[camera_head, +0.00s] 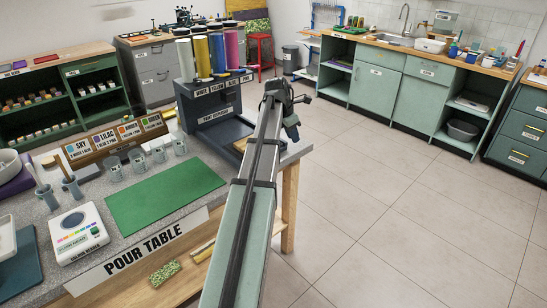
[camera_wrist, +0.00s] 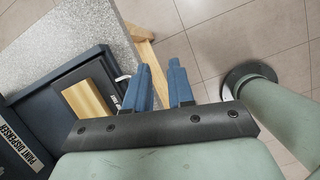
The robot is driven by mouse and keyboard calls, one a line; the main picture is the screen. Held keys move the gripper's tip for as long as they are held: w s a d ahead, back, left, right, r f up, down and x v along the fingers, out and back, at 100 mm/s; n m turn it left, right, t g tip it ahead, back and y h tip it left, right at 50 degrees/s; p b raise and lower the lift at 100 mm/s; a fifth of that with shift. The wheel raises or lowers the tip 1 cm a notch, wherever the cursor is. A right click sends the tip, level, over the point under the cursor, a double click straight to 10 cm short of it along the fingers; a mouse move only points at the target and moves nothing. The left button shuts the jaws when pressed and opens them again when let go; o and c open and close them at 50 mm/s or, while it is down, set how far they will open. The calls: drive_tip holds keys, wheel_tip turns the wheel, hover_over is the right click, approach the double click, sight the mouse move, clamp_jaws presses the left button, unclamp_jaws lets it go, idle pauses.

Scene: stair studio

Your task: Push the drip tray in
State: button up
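The dark blue drip tray (camera_head: 222,134) is at the base of the paint dispenser (camera_head: 213,101), on the pour table's right end. In the wrist view, the tray (camera_wrist: 62,78) is left of my fingers, with a dark panel and a pale wooden strip inside its frame. A small white label shows on its right edge. My gripper (camera_wrist: 160,72) has two blue fingers, apart with an empty gap between them, just right of the tray's edge and seemingly not touching it. In the head view, my arm partly hides the gripper and the tray's right side.
Open tiled floor (camera_head: 400,190) lies right of the table. A table leg (camera_head: 289,205) stands below the tray's side.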

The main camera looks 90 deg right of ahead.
drive_tip(key=a, duration=0.1)
drive_tip(key=s+a+f+m, duration=0.1)
drive_tip(key=a, duration=0.1)
drive_tip(key=s+a+m, duration=0.1)
drive_tip(key=a, duration=0.1)
drive_tip(key=shift+f+t+h, duration=0.3)
drive_tip(key=shift+f+t, duration=0.05)
drive_tip(key=shift+t, duration=0.05)
clamp_jaws()
drive_tip(key=w+a+f+m+t+h, duration=0.15)
drive_tip(key=w+a+m, duration=0.25)
drive_tip(key=m, duration=1)
drive_tip(key=w+d+f+m+t+h, duration=0.1)
drive_tip(key=w+d+f+m, duration=0.1)
drive_tip(key=m, duration=0.6)
drive_tip(key=w+d+f+m+h, duration=0.1)
drive_tip(key=w+d+f+m, duration=0.1)
drive_tip(key=d+f+m, duration=0.3)
drive_tip(key=shift+w+d+f+m+t, duration=0.25)
drive_tip(key=shift+w+d+m+t, duration=0.15)
drive_tip(key=shift+d+m, duration=1)
